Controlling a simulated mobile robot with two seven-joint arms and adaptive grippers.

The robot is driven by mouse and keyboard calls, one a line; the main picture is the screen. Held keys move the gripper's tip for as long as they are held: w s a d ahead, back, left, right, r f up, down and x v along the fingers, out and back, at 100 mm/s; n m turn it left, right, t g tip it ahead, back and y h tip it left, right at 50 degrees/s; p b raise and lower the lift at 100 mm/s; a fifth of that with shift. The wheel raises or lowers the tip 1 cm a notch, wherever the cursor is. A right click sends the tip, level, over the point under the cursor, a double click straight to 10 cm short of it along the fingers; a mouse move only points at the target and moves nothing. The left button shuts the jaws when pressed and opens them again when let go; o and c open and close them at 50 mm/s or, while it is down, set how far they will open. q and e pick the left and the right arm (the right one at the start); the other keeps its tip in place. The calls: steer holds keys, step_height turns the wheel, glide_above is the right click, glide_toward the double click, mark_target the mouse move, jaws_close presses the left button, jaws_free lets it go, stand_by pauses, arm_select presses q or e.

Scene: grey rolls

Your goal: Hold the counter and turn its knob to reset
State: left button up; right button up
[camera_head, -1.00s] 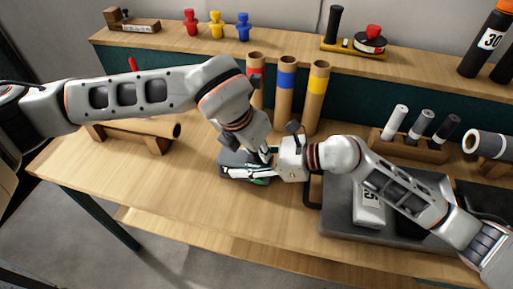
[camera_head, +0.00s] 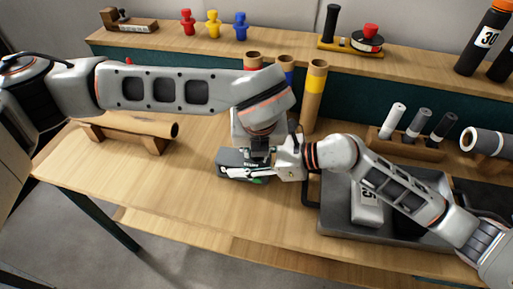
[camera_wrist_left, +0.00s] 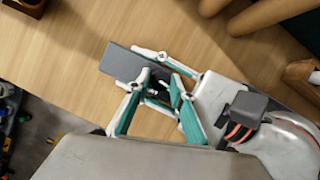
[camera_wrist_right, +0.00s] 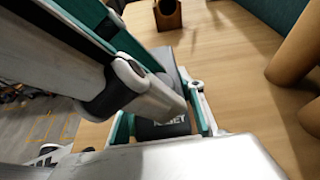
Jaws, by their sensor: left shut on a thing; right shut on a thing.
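The counter (camera_head: 230,159) is a dark grey box with pale lettering, on the bench near its middle. My right gripper (camera_head: 243,174) reaches in from the right and is shut on the counter, with white and teal fingers along its sides. Its dark casing also shows in the left wrist view (camera_wrist_left: 122,64) and, with lettering, in the right wrist view (camera_wrist_right: 160,130). My left gripper (camera_wrist_left: 160,100) comes down from above, close against the right gripper, and is shut at the counter's knob. The knob itself is hidden by the fingers.
Three upright cardboard tubes (camera_head: 315,95) stand just behind the grippers. A grey tray (camera_head: 335,215) with a labelled block (camera_head: 367,203) lies to the right, under my right arm. A tube on a wooden stand (camera_head: 130,132) lies left. The bench front left is clear.

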stand_by(0.5)
arm_select(q)
steer(key=o, duration=0.8)
steer(key=shift+o, duration=0.2)
steer(key=shift+r, duration=0.1)
steer(key=v, duration=1.1)
steer(key=shift+s+r, duration=0.25)
steer(key=shift+r, duration=0.1)
arm_select(e)
steer(key=o, duration=1.4)
